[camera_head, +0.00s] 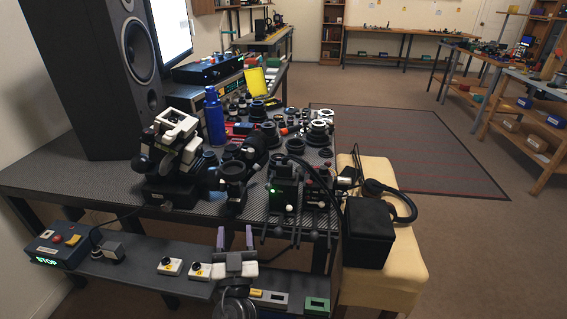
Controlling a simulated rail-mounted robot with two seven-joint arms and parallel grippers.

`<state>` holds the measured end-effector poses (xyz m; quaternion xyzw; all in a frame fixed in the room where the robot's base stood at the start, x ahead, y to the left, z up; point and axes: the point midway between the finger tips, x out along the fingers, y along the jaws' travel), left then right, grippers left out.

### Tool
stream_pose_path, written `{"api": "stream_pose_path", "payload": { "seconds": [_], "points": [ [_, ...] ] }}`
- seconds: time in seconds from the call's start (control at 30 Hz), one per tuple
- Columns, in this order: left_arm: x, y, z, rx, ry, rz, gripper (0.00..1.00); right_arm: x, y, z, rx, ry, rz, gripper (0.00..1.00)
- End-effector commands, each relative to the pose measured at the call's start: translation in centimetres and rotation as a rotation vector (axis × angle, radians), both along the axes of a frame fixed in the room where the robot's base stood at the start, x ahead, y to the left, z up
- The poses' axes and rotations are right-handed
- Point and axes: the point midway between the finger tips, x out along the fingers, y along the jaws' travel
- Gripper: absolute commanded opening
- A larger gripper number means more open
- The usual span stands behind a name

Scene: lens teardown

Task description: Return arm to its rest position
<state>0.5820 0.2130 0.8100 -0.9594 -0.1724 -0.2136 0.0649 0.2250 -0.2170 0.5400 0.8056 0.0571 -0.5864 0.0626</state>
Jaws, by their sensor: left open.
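My left gripper (235,238) is at the lower middle, in front of the workbench's near edge. Its two pale purple fingers point up and are spread apart, with nothing between them. Its grey-white body sits over the low front shelf. The rest of that arm runs down out of the bottom of the picture. I do not see my right gripper.
The workbench (60,172) is crowded with lens parts, a blue bottle (214,116) and a black-and-white microscope-like device (176,150). A speaker (95,75) stands at left. A control box (58,246) and switches line the front shelf. A cream stool (408,262) holds a black box (369,232).

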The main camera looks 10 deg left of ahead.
Motion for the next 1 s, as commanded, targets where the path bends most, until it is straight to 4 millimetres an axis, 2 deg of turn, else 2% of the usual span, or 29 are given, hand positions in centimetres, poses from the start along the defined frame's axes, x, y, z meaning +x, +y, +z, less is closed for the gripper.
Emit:
{"api": "stream_pose_path", "payload": {
  "seconds": [0.17, 0.27, 0.47, 0.57, 0.67, 0.77, 0.9, 1.0],
  "points": [
    [0.0, 0.2, -0.1, 0.073, 0.031, 0.049, 0.53, 0.0, 0.0, 0.0, 0.000, 0.000, 0.000, 0.43],
    [-0.2, 1.3, -0.6, 0.143, 0.099, 0.163, 0.53, 0.0, 0.0, 0.0, 0.000, 0.000, 0.000, 0.43],
    [-1.3, 4.4, -3.5, 0.087, 0.406, 0.338, 0.53, 0.0, 0.0, 0.0, 0.000, 0.000, 0.000, 0.43],
    [-2.3, 4.8, -4.8, 0.017, 0.582, 0.319, 0.53, 0.0, 0.0, 0.0, 0.000, 0.000, 0.000, 0.43],
    [-3.7, 4.4, -5.6, -0.039, 0.754, 0.226, 0.53, 0.0, 0.0, 0.2, 0.000, 0.000, 0.000, 0.43],
    [-6.2, 3.0, -5.8, -0.067, 0.935, 0.073, 0.53, 0.0, 0.0, 2.1, -0.001, 0.004, 0.000, 0.43],
    [-12.2, 0.5, -5.0, -0.096, 1.164, -0.177, 0.53, 0.0, 0.0, 7.5, 0.000, 0.001, 0.000, 0.43],
    [-16.3, -0.6, -4.1, -0.130, 1.257, -0.290, 0.53, 0.1, 0.0, 11.0, 0.001, -0.005, 0.000, 0.43]
  ]
}}
